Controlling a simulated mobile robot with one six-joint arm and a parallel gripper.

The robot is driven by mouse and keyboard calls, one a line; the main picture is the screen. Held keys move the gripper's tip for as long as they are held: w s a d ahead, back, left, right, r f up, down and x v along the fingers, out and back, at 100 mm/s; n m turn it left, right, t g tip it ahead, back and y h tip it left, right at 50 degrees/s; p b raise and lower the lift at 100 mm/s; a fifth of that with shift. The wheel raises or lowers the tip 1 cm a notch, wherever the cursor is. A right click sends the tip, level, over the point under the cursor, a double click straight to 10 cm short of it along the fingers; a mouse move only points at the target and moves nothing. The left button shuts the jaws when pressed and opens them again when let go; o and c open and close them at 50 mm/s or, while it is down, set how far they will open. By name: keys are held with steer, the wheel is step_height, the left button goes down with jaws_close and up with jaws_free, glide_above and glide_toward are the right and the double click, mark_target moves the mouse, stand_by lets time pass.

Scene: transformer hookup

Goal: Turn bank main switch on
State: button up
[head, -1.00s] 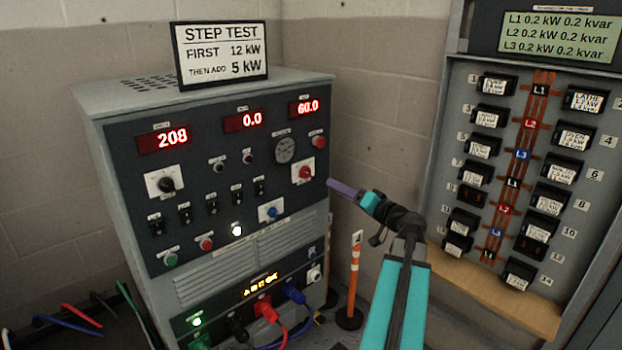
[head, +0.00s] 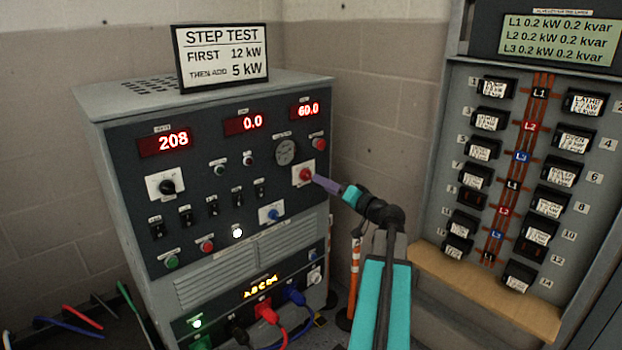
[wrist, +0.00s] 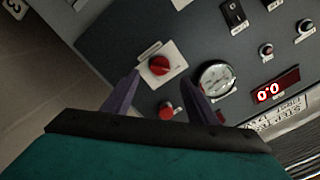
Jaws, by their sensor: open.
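A grey test cabinet (head: 330,140) carries a dark panel of switches, knobs and red displays. A red rotary knob on a white plate (head: 305,174) sits at the panel's right side; its label is too small to read, so I cannot confirm it is the bank main switch. My gripper (head: 320,182) is just in front of this knob. In the wrist view, the red knob (wrist: 160,65) lies ahead, between the lines of my open purple fingers (wrist: 161,80). Contact cannot be told. A round gauge (wrist: 216,77) is right of the fingers.
A red button (head: 318,144) is above the knob; a blue knob (head: 271,213) is lower left. The displays read 208, 0.0 and 60.0. A breaker panel (head: 430,190) stands right, with a wooden ledge (head: 485,292). An orange-white post (head: 354,275) stands between.

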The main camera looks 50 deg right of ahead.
mark_target(309, 177)
steer(key=w, duration=0.7)
steer(key=shift+w+d+p, duration=0.25)
steer(key=shift+p, duration=0.05)
steer(key=c, duration=1.1)
steer(key=shift+o, duration=0.2)
